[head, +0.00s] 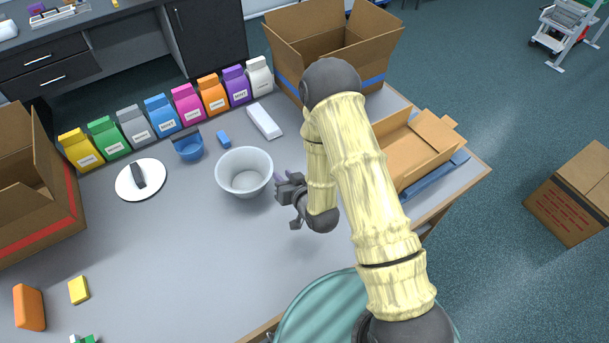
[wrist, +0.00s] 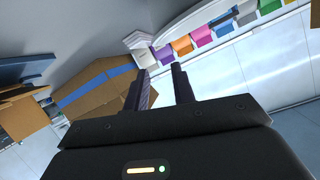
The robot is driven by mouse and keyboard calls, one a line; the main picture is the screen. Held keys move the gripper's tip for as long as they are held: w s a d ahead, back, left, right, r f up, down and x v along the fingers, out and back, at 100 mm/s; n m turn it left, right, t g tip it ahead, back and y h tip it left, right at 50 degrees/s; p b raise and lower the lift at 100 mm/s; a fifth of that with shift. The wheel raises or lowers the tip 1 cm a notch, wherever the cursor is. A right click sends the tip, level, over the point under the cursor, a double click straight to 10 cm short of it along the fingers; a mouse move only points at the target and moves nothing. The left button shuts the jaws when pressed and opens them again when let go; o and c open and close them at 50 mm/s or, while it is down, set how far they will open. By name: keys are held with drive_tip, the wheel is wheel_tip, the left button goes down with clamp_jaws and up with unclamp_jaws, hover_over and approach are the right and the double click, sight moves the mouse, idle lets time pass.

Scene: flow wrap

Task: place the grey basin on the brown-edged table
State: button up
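The grey basin (head: 245,172), a pale round open bowl, stands upright on the grey-topped, brown-edged table (head: 180,245) in the head view. My gripper (head: 281,190) is just right of the basin, its fingers close to the rim; I cannot tell whether they touch it. In the wrist view my gripper (wrist: 160,78) shows two dark fingers apart with nothing held between them. A pale curved shape at the top of the wrist view may be part of the basin, but I cannot be sure.
A blue bowl (head: 188,147), a white plate with a dark object (head: 140,180) and a white bar (head: 264,121) lie nearby. Several coloured bags line the back edge. Open cartons stand left (head: 40,190) and back right (head: 372,40). The table's front middle is clear.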

drive_tip(key=d+r+g+h, duration=0.4)
drive_tip(key=d+r, duration=0.5)
drive_tip(key=d, duration=0.2)
drive_tip(key=s+d+r+m+g+h, duration=0.1)
drive_tip(key=s+d+r+g, duration=0.1)
drive_tip(key=s+d+r, duration=0.2)
drive_tip(key=s+d+r+m+g+h, duration=0.1)
drive_tip(key=s+d+r+g, duration=0.2)
drive_tip(key=s, duration=0.8)
wheel_tip(320, 180, up, 2)
drive_tip(key=shift+s+d+r+h, duration=0.1)
drive_tip(key=shift+s+d+h, duration=0.2)
drive_tip(key=shift+d, duration=0.35)
drive_tip(key=shift+w, duration=0.1)
